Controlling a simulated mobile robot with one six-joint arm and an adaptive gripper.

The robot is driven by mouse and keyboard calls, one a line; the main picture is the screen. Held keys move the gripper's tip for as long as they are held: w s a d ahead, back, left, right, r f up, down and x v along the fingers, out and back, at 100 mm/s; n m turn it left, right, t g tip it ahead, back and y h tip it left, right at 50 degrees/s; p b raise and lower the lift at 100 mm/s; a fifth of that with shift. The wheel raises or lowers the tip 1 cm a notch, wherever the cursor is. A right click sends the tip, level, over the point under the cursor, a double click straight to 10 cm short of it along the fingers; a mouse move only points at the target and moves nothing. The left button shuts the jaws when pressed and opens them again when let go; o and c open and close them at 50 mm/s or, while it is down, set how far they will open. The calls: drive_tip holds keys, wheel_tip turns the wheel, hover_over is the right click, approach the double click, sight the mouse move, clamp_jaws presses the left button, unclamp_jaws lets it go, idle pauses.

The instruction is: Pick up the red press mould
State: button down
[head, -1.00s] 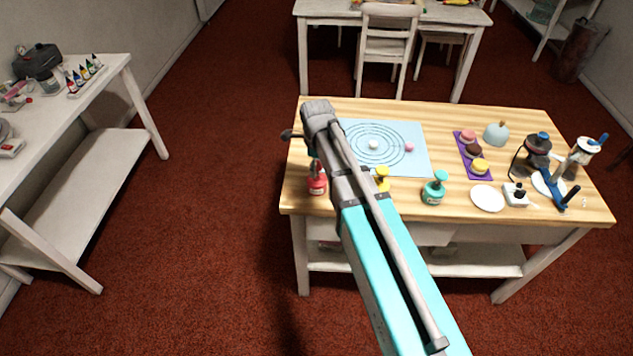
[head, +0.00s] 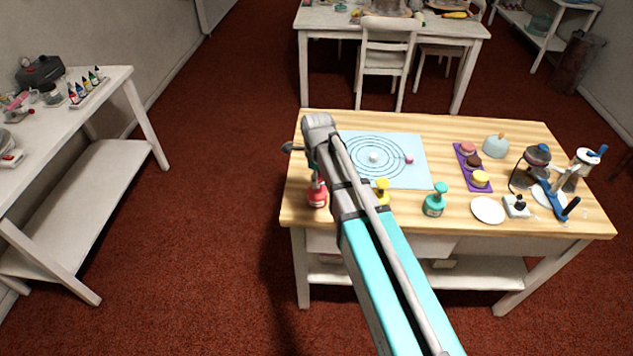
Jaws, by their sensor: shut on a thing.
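The red press mould (head: 317,196) stands near the left front corner of the wooden table top, partly behind my arm. My gripper (head: 316,181) points down over it, shut on its upper part; the fingers are small and mostly hidden. The mould seems to be at table height; I cannot tell whether it touches the top. A yellow press mould (head: 382,189) is just right of my arm and partly hidden by it. A teal press mould (head: 435,201) stands further right.
A blue mat (head: 408,143) with rings lies behind the moulds. A white plate (head: 488,210), a purple tray (head: 463,160) of cakes and several tools fill the right side. A white side table (head: 120,84) stands left, across open floor.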

drive_tip(key=shift+r, duration=0.15)
wheel_tip(320, 180, up, 2)
drive_tip(key=shift+r+p, duration=0.1)
drive_tip(key=shift+p, duration=1.1)
drive_tip(key=s+d+r+p, duration=0.4)
drive_tip(key=s+r+p, duration=0.6)
drive_tip(key=s, duration=0.3)
drive_tip(key=shift+s+r, duration=0.2)
drive_tip(key=shift+f, duration=0.3)
drive_tip(key=shift+d, duration=0.15)
